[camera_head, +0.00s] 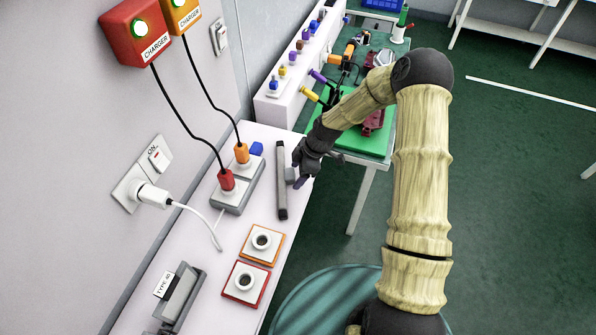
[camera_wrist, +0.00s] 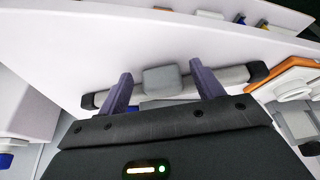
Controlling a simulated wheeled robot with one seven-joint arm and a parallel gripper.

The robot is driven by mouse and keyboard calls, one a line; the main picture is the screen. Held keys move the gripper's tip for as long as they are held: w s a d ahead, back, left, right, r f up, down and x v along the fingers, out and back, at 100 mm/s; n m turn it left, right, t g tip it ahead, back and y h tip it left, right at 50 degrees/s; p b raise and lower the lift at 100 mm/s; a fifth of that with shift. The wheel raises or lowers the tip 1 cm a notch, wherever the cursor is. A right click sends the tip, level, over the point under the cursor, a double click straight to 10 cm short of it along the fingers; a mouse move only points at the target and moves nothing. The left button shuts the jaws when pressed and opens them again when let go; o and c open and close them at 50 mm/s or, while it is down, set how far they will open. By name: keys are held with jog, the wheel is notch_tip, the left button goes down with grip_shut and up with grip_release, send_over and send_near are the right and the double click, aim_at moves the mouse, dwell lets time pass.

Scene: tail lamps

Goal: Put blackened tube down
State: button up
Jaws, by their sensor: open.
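The tube (camera_head: 282,180) is long and dark grey in the head view and lies on the white bench near its right edge. In the wrist view the tube (camera_wrist: 238,76) looks light grey with black ends. A grey block (camera_wrist: 162,80) sits at its middle. My gripper (camera_head: 298,178) is just right of the tube at the bench edge. In the wrist view my gripper (camera_wrist: 161,69) is open, its two purple fingers on either side of the grey block, apart from it. The tube runs across beyond the fingers, which hide parts of it.
A grey socket block (camera_head: 238,190) with red and orange plugs stands left of the tube. Orange (camera_head: 262,244) and red (camera_head: 246,282) square holders lie nearer on the bench. A green mat (camera_head: 350,125) covers a table behind my gripper. Charger cables hang on the left.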

jog(key=shift+r, duration=0.15)
jog(key=b+v, duration=0.2)
jog(key=v, duration=1)
jog(key=s+d+r+m+t+h, duration=0.1)
jog(key=s+d+r+m, duration=0.3)
jog(key=s+m, duration=0.5)
jog(key=s+d+r+m+t+h, duration=0.1)
jog(key=s+d+r+m+h, duration=0.2)
jog(key=s+m, duration=0.6)
jog(key=s+d+r, duration=0.1)
jog(key=d, duration=0.1)
jog(key=shift+s+d+m+t, duration=0.2)
jog(key=shift+d+m+t, duration=0.1)
jog(key=shift+t, duration=0.1)
